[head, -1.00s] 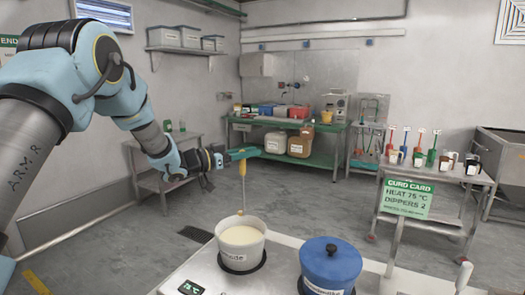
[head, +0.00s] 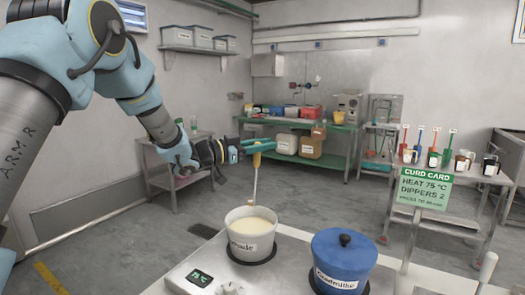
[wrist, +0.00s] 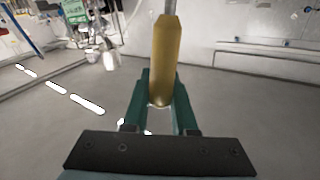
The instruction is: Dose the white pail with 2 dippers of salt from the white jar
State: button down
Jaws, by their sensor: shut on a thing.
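My gripper (head: 258,147) is shut on the yellow handle (wrist: 162,65) of a long, thin tool. In the head view its pale shaft (head: 255,185) hangs down, slightly tilted, and its small tip is close to the back rim of the white pail (head: 250,246). I cannot tell whether the tip is over the pail or behind it. The pail stands on a hot plate and holds cream-coloured liquid. Several small labelled pots stand on the cart at right, including a pale one (head: 433,158); I cannot tell which is the salt jar.
A blue lidded pot (head: 343,264) stands right of the pail. The hot plate's display (head: 200,278) reads 75 °C. A green card (head: 425,188) on the cart reads heat 75 °C, dippers 2. Coloured-handled dippers (head: 447,148) stand among the pots. Open floor lies behind the pail.

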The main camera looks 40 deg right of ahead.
jog(key=s+a+f+m+g+b, duration=0.1)
jog(key=s+a+f+m+b, duration=0.2)
jog(key=b, duration=1.4)
jog(key=s+a+f+m+b, duration=0.3)
jog(key=s+f+m+b, duration=0.7)
jog(key=b, duration=0.8)
jog(key=shift+s+a+f+g, duration=0.15)
jog(key=shift+s+f+g, duration=0.25)
jog(key=shift+s+f, duration=0.25)
dwell(0.5)
